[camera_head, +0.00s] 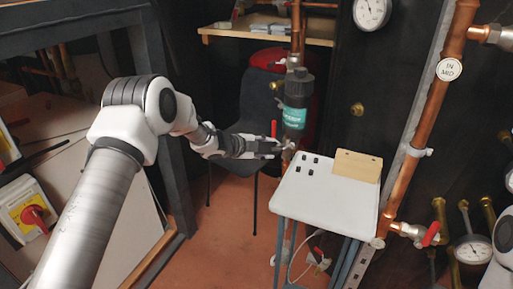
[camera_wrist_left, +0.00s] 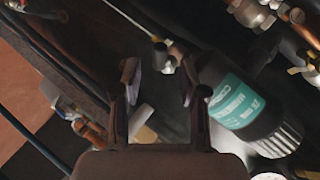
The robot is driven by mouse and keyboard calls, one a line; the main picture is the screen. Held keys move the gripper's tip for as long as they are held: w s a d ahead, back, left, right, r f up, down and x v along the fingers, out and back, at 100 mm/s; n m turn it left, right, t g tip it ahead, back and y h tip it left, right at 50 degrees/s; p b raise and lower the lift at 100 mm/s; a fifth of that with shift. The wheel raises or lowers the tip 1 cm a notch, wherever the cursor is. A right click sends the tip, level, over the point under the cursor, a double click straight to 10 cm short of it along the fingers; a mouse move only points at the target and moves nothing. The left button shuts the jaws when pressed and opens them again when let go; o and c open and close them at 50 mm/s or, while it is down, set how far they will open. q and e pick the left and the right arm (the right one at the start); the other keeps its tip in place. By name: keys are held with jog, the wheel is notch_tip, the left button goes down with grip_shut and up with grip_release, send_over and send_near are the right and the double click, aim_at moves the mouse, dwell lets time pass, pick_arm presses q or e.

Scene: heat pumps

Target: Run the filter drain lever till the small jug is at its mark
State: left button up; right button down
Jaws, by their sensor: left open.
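The filter (camera_head: 297,100) is a black cylinder with a teal label on the copper pipe; in the left wrist view the filter (camera_wrist_left: 245,105) lies right of my fingers. A small red lever (camera_head: 274,129) stands upright just below and left of it, close by my left gripper (camera_head: 277,149). I cannot tell whether they touch. In the left wrist view my left gripper (camera_wrist_left: 160,82) has its fingers apart with nothing clearly between them. No small jug or mark can be made out for sure. My right gripper is not in view.
A white-topped stand (camera_head: 325,200) with a tan card (camera_head: 357,166) is right of my left gripper. A dark chair (camera_head: 258,125) is behind it. Copper pipe (camera_head: 430,100), a red-handled valve (camera_head: 431,234) and a gauge (camera_head: 472,250) fill the right side.

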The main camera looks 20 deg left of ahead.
pick_arm(q)
jog(key=v, duration=0.7)
